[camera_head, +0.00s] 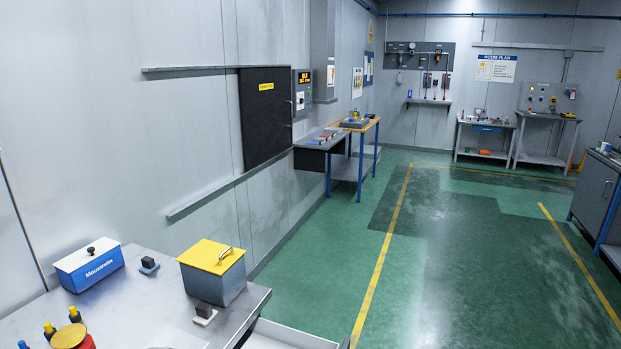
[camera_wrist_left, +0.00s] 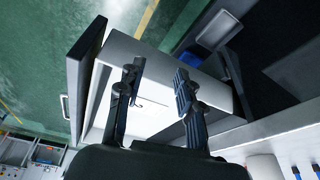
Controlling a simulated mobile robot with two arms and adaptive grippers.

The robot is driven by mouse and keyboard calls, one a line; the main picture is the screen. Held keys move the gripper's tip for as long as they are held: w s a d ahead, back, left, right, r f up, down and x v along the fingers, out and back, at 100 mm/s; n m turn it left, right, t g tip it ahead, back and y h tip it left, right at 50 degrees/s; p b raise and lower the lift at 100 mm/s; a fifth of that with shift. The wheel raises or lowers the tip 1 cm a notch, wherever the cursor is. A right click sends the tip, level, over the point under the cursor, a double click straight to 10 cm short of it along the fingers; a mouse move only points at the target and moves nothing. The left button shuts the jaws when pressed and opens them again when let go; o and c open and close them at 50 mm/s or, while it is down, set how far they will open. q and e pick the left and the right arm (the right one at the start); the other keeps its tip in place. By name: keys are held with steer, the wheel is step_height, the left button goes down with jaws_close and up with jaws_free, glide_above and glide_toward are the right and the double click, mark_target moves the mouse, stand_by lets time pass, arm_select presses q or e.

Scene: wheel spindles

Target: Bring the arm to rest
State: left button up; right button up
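My left gripper (camera_wrist_left: 159,76) shows in the left wrist view, with its two dark fingers apart and nothing between them. Beyond the fingers is a pale, box-like surface (camera_wrist_left: 157,110); whether they touch it cannot be told. Neither arm nor gripper shows in the head view. My right gripper is in neither view.
A grey workbench (camera_head: 135,297) at lower left holds a blue-and-white box (camera_head: 90,269) and a yellow-lidded box (camera_head: 213,270). A dark panel with a handle (camera_wrist_left: 82,80) is left of the gripper in the wrist view. Green floor (camera_head: 330,250) is clear.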

arm_select(q)
steer(key=s+f+g, duration=0.1)
steer(key=s+f, duration=0.1)
steer(key=f, duration=1)
steer(key=s+f, duration=0.2)
steer(key=f, duration=0.9)
steer(key=s+a+f+g+b, duration=0.1)
steer(key=s+a+f, duration=0.2)
steer(key=s+f, duration=1.1)
steer(key=shift+s+f, duration=0.15)
steer(key=shift+s, duration=0.7)
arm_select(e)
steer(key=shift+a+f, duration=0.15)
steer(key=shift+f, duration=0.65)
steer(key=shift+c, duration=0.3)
